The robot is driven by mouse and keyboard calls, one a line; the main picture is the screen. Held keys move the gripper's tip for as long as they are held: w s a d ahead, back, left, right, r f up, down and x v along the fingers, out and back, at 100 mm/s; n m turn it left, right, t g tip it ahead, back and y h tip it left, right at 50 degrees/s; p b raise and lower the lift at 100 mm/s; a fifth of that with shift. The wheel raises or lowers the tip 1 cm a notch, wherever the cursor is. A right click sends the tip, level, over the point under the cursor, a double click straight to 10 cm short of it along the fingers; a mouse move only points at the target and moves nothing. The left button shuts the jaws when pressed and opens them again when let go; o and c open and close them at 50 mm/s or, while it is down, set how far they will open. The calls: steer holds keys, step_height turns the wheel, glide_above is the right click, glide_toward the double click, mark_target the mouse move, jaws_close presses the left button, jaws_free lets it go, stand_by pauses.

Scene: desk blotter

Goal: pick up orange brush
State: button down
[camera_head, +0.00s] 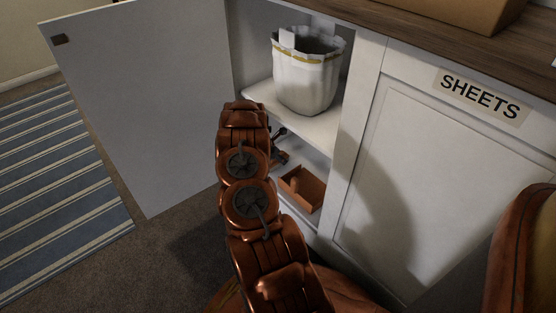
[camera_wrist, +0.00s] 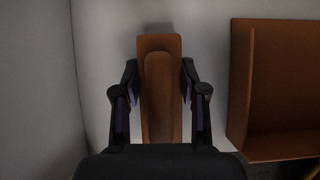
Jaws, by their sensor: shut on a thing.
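The orange brush (camera_wrist: 160,90) lies lengthwise in the middle of the wrist view, a flat orange-brown piece with a raised rounded strip along it. My gripper (camera_wrist: 161,97) is shut on the brush, with one dark finger on each side of it. In the head view my gripper (camera_head: 281,146) reaches into the lower shelf of the open cabinet, partly behind my arm. I cannot make out the brush there. Whether the brush still touches the shelf cannot be told.
An orange open box (camera_head: 304,189) stands on the lower shelf, just right of the brush in the wrist view (camera_wrist: 240,90). A white bin (camera_head: 303,85) stands on the shelf above. The cabinet door (camera_head: 140,100) is open at left; a cabinet wall is close on the left in the wrist view.

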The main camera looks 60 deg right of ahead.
steer(key=p+v, duration=0.2)
steer(key=v, duration=0.1)
steer(key=shift+d+r, duration=0.25)
steer(key=shift+r, duration=0.15)
steer(key=w+a+p, duration=0.3)
steer(key=w+a, duration=0.1)
steer(key=a, duration=1.2)
steer(key=shift+w+a+f+p, duration=0.15)
steer(key=shift+w+p, duration=0.1)
steer(key=shift+p, duration=0.15)
steer(key=c, duration=1.2)
jaws_free()
steer(key=c, duration=0.5)
steer(key=shift+o, duration=0.2)
